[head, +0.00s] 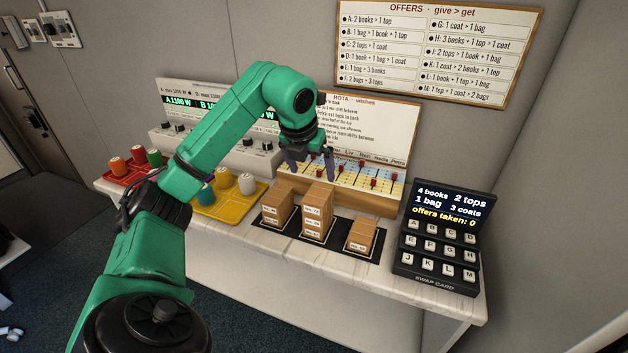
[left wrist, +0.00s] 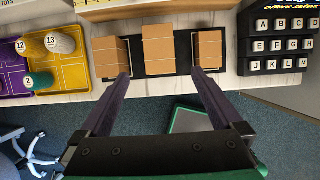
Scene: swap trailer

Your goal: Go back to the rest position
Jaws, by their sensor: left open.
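My left gripper (head: 311,168) is open and empty, raised above the counter near the wishes board. In the left wrist view its two spread fingers (left wrist: 165,90) point toward the cardboard boxes, with nothing between them. My left arm comes in from the lower left and bends over the counter, hiding part of the panel behind it. The boxes stand on a black mat (head: 343,242): a left stack (head: 277,208), a taller middle stack (head: 317,213) and a low right box (head: 360,236). My right gripper does not show.
The white counter (head: 270,255) also holds a yellow tray (head: 226,211) with spools, a red tray (head: 115,175) with spools, and a black keypad (head: 438,245) at the right. The wishes board (head: 390,130) stands behind the boxes. An offers board (head: 430,50) hangs on the wall.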

